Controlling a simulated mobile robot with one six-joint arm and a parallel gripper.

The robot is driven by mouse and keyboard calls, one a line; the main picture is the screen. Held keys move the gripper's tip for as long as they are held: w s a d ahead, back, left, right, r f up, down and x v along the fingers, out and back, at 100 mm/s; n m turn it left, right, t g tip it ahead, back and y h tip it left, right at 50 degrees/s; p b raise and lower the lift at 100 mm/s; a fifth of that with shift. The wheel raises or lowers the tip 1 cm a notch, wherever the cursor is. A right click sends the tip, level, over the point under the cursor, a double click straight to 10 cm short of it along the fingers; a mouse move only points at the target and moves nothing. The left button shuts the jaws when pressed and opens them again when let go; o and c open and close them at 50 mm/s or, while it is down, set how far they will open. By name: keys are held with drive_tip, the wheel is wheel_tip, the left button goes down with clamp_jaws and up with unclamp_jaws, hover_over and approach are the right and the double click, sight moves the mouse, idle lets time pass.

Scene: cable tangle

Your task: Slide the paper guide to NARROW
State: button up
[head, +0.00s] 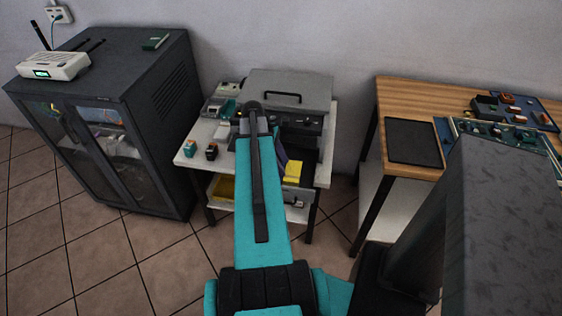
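A grey printer-like machine (310,92) with a dark handle on its lid and a dark front panel stands on a white table (323,176) against the wall. My teal arm reaches toward its front and covers much of it. A yellow piece (293,171), perhaps paper, shows at the machine's lower front, right of my arm. I cannot make out the paper guide or any NARROW mark; they are hidden or too small. My gripper's fingers do not show; the far end of my arm hides that area, so I cannot see whether they touch anything.
A dark cabinet (150,75) with a white router (54,66) is at left. A wooden bench (390,93) with a black mat (413,142) and circuit boards is at right. Tiled floor is open at front left.

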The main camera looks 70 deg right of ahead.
drive_tip(key=shift+w, duration=0.2)
drive_tip(key=shift+w+r, duration=0.1)
drive_tip(key=shift+r, duration=0.1)
drive_tip(key=b+v, duration=0.1)
drive_tip(key=v, duration=1.2)
drive_tip(key=shift+r, duration=0.1)
idle(0.5)
